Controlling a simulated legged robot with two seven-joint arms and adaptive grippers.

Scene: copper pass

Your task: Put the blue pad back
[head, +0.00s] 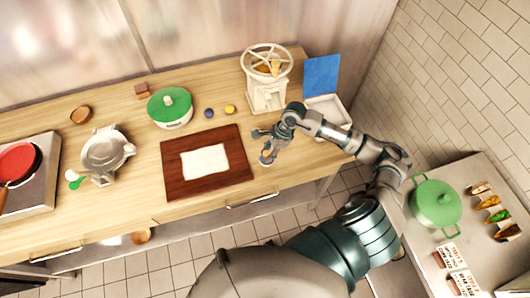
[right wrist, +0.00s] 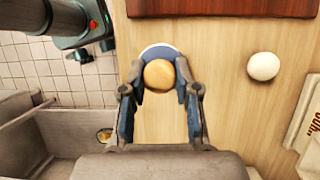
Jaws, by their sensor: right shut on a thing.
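In the head view my right gripper (head: 266,146) is over the wooden counter, just right of the dark board, and the pad (head: 266,159) shows small below the fingers. I cannot tell whether the pad touches the counter. My left gripper is not in view.
A dark red-brown board (head: 180,180) with a pale sheet lies left of the gripper. A white hand-wheel machine (head: 267,95), a blue panel (head: 321,75) and a white tray (head: 328,108) stand behind. A white ball (right wrist: 263,66) lies close by. A green pot (head: 437,203) stands right.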

